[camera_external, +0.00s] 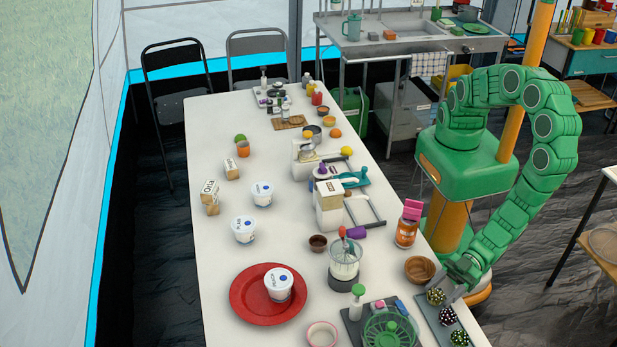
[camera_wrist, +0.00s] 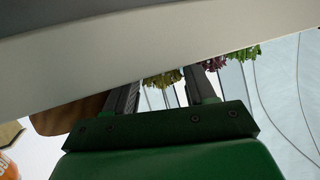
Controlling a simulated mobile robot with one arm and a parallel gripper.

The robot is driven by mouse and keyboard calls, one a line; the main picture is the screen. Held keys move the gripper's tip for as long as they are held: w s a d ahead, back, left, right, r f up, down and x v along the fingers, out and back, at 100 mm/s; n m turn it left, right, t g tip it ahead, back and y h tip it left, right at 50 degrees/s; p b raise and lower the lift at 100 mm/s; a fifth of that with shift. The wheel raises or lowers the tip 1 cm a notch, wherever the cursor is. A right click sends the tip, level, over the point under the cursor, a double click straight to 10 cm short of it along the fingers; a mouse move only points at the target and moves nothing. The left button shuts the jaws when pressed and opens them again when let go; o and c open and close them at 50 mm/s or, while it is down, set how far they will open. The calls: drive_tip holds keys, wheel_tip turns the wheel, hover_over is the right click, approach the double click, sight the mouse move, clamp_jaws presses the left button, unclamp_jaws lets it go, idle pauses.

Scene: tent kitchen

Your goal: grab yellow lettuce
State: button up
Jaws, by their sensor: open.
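The yellow lettuce (camera_external: 435,296) is a small dark-speckled, yellowish ball at the upper end of a grey tray (camera_external: 429,318) by the table's right edge. In the wrist view the yellow lettuce (camera_wrist: 162,78) shows as a frilly clump between and beyond my finger ends, its upper part hidden by a pale band. My gripper (camera_external: 453,291) is open, close to the right side of the yellow lettuce. In the wrist view my gripper (camera_wrist: 165,90) has its fingers apart with nothing clearly held. I cannot tell whether a finger touches the lettuce.
A purple lettuce (camera_external: 447,316) and a green lettuce (camera_external: 459,337) lie in a row on the tray. A brown wooden bowl (camera_external: 419,269) stands just above the tray, and an orange-labelled jar (camera_external: 406,228) beyond it. A green spinner bowl (camera_external: 389,329) is to the left.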

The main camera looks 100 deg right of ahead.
sight(437, 294)
drive_tip(key=shift+x, duration=1.4)
drive_tip(key=c, duration=0.8)
drive_tip(key=shift+r, duration=5)
